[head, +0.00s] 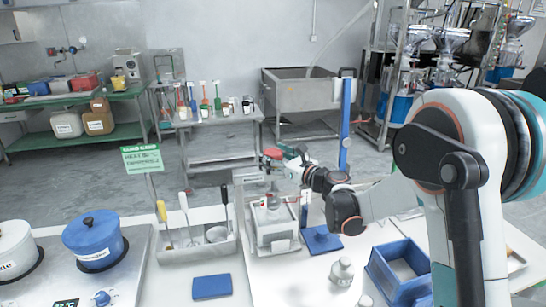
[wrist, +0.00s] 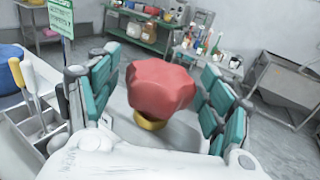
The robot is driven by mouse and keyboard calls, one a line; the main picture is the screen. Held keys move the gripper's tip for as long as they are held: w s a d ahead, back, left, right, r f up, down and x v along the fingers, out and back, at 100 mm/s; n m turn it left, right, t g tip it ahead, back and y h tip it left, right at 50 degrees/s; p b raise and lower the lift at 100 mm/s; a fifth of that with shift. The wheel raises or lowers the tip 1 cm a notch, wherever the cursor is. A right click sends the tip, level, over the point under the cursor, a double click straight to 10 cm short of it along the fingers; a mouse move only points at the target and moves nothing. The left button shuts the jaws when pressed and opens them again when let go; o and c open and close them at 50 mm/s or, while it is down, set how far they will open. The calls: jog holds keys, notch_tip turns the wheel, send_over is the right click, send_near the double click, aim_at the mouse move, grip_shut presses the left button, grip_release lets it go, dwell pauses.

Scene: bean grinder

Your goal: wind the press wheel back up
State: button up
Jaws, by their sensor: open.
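The press wheel is a red, lobed knob (wrist: 160,85) with a brass-coloured collar (wrist: 150,120) below it in the wrist view. My gripper (wrist: 157,92) is open, with its teal-padded fingers on either side of the wheel. A gap shows on the left; on the right I cannot tell whether the finger touches. In the head view the red wheel (head: 272,153) is small, above the grey-white press (head: 273,228), and my gripper (head: 284,154) reaches it from the right. The press's shaft is partly hidden.
A tool holder (head: 197,243) with several upright handles stands left of the press. A blue column (head: 345,125) rises behind my wrist.

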jog(key=v, duration=1.2)
jog(key=shift+r, duration=0.1)
jog(key=s+d+r+n+g+h, duration=0.15)
jog(key=s+n+g+h, duration=0.3)
jog(key=s+n, duration=1.05)
jog(key=s+d+f+n+h, duration=0.2)
jog(key=s+d+n+h, duration=0.2)
jog(key=s, duration=0.6)
jog(key=s+d+f+n+g+h, duration=0.1)
jog(key=s+d+n+h, duration=0.3)
jog(key=s+d+n, duration=0.4)
jog(key=shift+s+d+f, duration=0.5)
jog(key=shift+s+f, duration=0.25)
jog(key=shift+s, duration=0.35)
